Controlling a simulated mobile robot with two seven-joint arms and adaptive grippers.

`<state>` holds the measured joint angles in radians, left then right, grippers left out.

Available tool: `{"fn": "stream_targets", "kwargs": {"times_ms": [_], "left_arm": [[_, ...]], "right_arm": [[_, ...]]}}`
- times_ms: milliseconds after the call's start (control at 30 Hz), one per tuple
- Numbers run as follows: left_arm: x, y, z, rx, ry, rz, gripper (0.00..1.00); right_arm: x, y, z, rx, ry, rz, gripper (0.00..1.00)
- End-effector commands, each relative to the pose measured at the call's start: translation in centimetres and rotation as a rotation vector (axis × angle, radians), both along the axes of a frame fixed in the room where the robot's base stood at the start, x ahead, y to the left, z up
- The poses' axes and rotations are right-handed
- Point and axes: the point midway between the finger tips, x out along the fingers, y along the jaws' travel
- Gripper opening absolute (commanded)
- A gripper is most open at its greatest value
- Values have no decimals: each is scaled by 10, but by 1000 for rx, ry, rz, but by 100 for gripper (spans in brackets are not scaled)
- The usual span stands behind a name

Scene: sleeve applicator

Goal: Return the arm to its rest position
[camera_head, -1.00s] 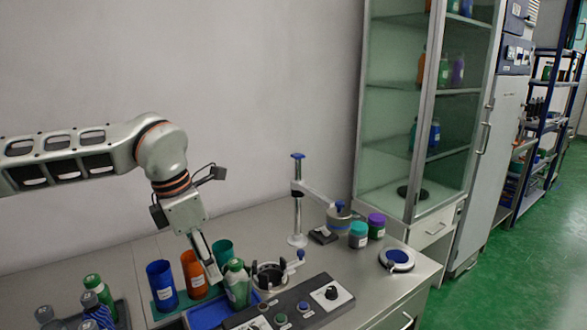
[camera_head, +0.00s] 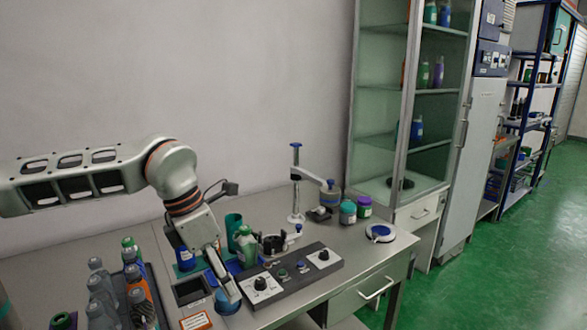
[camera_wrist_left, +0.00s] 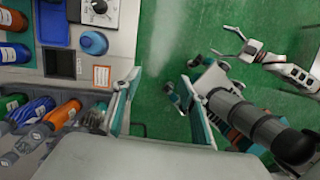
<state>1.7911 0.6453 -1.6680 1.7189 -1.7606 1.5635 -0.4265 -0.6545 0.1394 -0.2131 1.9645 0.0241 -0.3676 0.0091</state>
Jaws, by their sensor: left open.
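My left arm (camera_head: 90,175) reaches in from the left in the head view and bends down over the bench. Its gripper (camera_head: 232,288) points down near the bench front, beside a round blue item. A green bottle (camera_head: 247,250) stands by the round holder, apart from the gripper.
A control panel (camera_head: 290,276) with knobs lies right of the gripper. A rack of several bottles (camera_head: 103,290) stands at the left. A blue tray (camera_wrist_left: 54,24), a dark square (camera_wrist_left: 59,63) and a round blue item (camera_wrist_left: 94,43) lie near the bench edge. A glass cabinet (camera_head: 400,110) stands behind.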

Motion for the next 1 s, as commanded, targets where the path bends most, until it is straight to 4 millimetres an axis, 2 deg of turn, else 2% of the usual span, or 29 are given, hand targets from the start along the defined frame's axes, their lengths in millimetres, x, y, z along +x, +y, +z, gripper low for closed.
{"fn": "stream_targets", "kwargs": {"times_ms": [100,267,333,467,600,700,800,900,1000], "left_arm": [[-20,-36,-20,-102,67,-38,43],[-53,-91,-38,-276,172,-75,43],[-73,-120,-43,-376,236,-85,43],[-107,-171,-40,-594,369,-73,43],[-134,-214,-23,-832,516,-12,43],[-142,-234,-7,-997,624,62,43],[-141,-246,9,-1158,729,161,43],[-132,-249,21,-1311,834,286,43],[-115,-243,26,-1452,934,435,43]], "right_arm": [[2,0,0,0,-3,0,74],[9,-1,4,-1,-15,-1,74],[7,-1,3,-1,-12,0,74],[3,-1,0,-1,-4,-1,74],[2,-1,-1,-2,-2,-1,74],[2,-1,-1,-2,-2,-1,74],[2,-1,-1,-1,0,0,74],[2,-1,-1,-1,0,0,74],[2,-1,-1,-1,-1,0,74]]}}
